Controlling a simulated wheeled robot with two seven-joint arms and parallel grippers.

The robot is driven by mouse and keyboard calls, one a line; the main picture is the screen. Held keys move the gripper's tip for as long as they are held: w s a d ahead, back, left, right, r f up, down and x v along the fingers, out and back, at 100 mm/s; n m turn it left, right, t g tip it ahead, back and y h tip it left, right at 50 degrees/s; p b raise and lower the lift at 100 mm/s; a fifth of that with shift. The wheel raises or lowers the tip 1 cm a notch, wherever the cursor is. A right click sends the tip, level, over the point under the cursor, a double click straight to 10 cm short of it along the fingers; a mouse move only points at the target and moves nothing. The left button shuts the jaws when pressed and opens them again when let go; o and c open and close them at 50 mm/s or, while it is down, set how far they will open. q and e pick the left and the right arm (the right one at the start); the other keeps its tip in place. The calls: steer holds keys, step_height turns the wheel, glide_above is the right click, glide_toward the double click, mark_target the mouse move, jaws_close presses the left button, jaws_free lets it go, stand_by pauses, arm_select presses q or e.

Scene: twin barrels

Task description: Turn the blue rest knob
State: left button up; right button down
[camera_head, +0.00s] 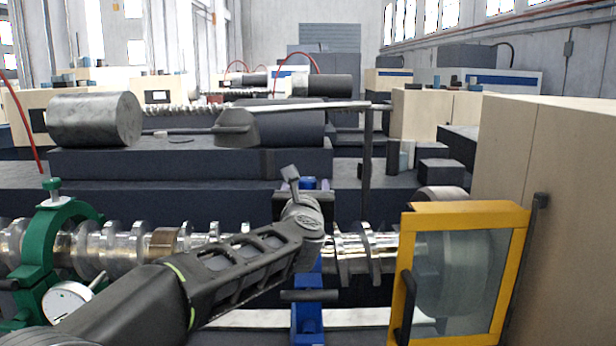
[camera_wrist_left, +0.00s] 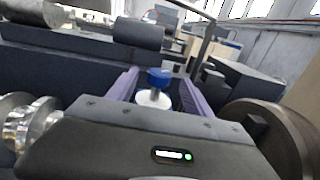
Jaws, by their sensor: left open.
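My wrist and arm hide part of the rest and shaft. My right gripper is not in view.
A green rest (camera_head: 23,245) with a dial gauge (camera_head: 70,300) stands at the left. A yellow-framed clear guard (camera_head: 464,208) stands at the right, by a beige cabinet (camera_head: 560,200). A dark machine body (camera_head: 190,164) lies behind the shaft.

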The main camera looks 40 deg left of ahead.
mark_target(308, 178)
arm_select(q)
steer(key=p+x, duration=0.3)
steer(key=x, duration=0.4)
steer(key=shift+w+a, duration=0.25)
steer(key=shift+w, duration=0.1)
steer(key=shift+c, duration=0.2)
jaws_close()
